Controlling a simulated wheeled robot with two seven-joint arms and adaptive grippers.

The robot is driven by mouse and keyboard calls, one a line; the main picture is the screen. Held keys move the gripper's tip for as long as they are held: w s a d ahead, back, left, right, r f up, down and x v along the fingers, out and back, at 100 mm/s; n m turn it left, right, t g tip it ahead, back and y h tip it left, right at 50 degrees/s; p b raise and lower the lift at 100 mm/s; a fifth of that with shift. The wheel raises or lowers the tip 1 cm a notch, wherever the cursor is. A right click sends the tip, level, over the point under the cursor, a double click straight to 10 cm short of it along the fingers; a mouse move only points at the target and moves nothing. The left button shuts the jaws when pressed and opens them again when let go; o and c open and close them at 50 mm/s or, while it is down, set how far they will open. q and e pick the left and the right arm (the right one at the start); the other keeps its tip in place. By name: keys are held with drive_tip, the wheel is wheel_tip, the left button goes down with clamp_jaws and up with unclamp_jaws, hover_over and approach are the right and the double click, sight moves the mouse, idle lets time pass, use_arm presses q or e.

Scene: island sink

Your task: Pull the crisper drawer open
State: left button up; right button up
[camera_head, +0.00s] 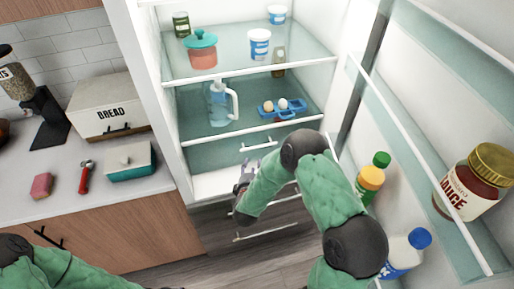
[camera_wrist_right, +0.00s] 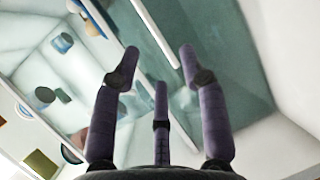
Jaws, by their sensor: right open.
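The crisper drawer (camera_head: 228,152) is the wide translucent bin under the lowest shelf of the open fridge. It looks closed. Its short white handle (camera_head: 259,145) sits on the front. My right gripper (camera_head: 243,184) is below and slightly left of the handle, apart from it, with my right arm crossing in front of the drawer's right side. In the right wrist view the fingers (camera_wrist_right: 159,58) are spread and empty. A white bar (camera_wrist_right: 157,35), probably the handle, lies beyond the fingertips. My left gripper is out of view; only part of that arm shows at lower left.
The open fridge door on the right holds a sauce jar (camera_head: 473,181), a juice bottle (camera_head: 371,178) and a blue-capped bottle (camera_head: 405,252). A pitcher (camera_head: 218,103) and a blue egg tray (camera_head: 283,110) stand above the drawer. A counter with a bread box (camera_head: 108,107) is left.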

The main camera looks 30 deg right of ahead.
sight(257, 147)
drive_tip(key=x, duration=0.3)
drive_tip(key=b+x, duration=0.1)
drive_tip(key=x, duration=0.2)
drive_tip(key=r+b+x, duration=0.1)
drive_tip(key=x, duration=0.2)
drive_tip(key=shift+d, duration=0.5)
drive_tip(key=shift+w+d+f, duration=0.1)
drive_tip(key=shift+w+d, duration=0.3)
drive_tip(key=shift+w, duration=0.2)
clamp_jaws()
